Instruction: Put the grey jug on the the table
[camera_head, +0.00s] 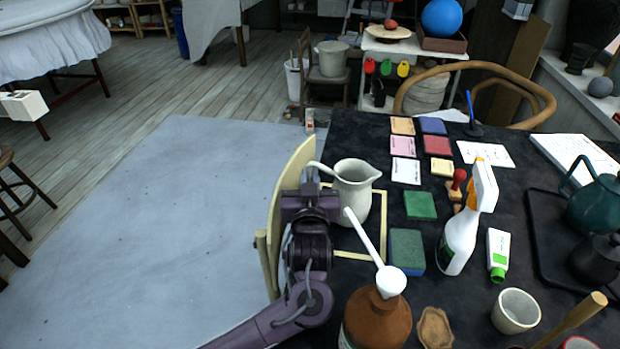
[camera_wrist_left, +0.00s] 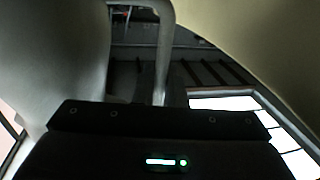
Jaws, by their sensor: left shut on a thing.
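The pale grey jug (camera_head: 356,188) is upright over the left part of the dark table (camera_head: 465,210), within a thin yellow square outline (camera_head: 384,222). I cannot tell whether its base touches the table. My left gripper (camera_head: 318,184) is at the jug's left side and shut on its handle. The fingers are mostly hidden behind the gripper body. In the left wrist view the jug's body (camera_wrist_left: 55,55) fills the left side, and its curved handle (camera_wrist_left: 166,45) comes down in the middle. My right gripper is not in view.
A curved cream panel (camera_head: 284,200) stands close beside my left gripper. Coloured tiles (camera_head: 403,146) lie behind the jug.

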